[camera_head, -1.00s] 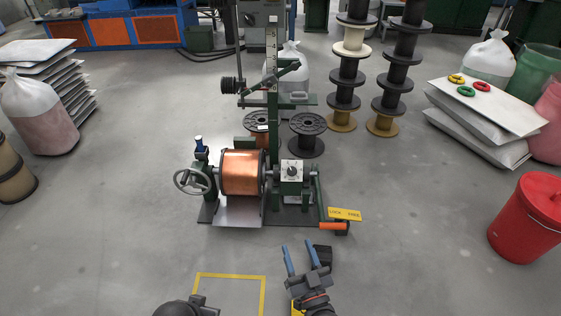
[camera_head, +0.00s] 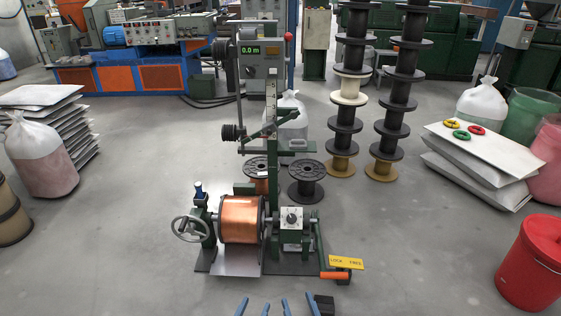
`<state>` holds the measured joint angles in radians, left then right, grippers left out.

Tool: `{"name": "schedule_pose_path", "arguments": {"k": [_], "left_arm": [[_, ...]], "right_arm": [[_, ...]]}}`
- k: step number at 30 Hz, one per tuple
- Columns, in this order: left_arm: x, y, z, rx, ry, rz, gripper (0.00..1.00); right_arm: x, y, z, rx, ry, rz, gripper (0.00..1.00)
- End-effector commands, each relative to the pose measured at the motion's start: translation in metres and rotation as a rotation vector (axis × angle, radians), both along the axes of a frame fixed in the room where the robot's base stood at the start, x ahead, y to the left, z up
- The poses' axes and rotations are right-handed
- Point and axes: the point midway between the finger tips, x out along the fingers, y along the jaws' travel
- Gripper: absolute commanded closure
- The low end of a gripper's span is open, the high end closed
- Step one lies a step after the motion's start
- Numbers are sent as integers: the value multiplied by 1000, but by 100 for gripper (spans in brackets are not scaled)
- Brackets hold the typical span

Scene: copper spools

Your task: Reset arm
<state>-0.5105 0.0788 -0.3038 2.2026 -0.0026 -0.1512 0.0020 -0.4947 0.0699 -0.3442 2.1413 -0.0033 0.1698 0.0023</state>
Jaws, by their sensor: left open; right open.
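Only the blue fingertips of my grippers show, at the bottom edge of the head view. My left gripper (camera_head: 253,307) is open, with its two fingertips apart and nothing visible between them. My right gripper (camera_head: 299,305) is open just to its right and also looks empty. The rest of both arms is below the frame. Both grippers are in front of the green winding machine (camera_head: 273,185), apart from it in the picture. A copper spool (camera_head: 240,219) is mounted on the machine beside a handwheel (camera_head: 188,229).
An orange-handled lever (camera_head: 334,276) and a yellow LOCK/FREE plate (camera_head: 346,262) stick out at the machine's right. A red bucket (camera_head: 533,265) stands at the right.

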Motion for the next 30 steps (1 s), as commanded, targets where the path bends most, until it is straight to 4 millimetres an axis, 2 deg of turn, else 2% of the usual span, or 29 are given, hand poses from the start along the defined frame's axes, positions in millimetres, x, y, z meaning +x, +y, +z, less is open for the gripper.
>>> {"name": "schedule_pose_path", "arguments": {"k": [9, 19, 30], "left_arm": [[-1, -16, 19, -69, -167, -6, 55], [-4, -23, 29, -110, -264, -9, 55], [-2, -19, 37, -67, -128, -9, 55]], "right_arm": [[0, 0, 0, 0, 0, 0, 51], [0, 0, 0, 0, 0, 0, 51], [1, -4, 8, -42, 132, 3, 51]]}}
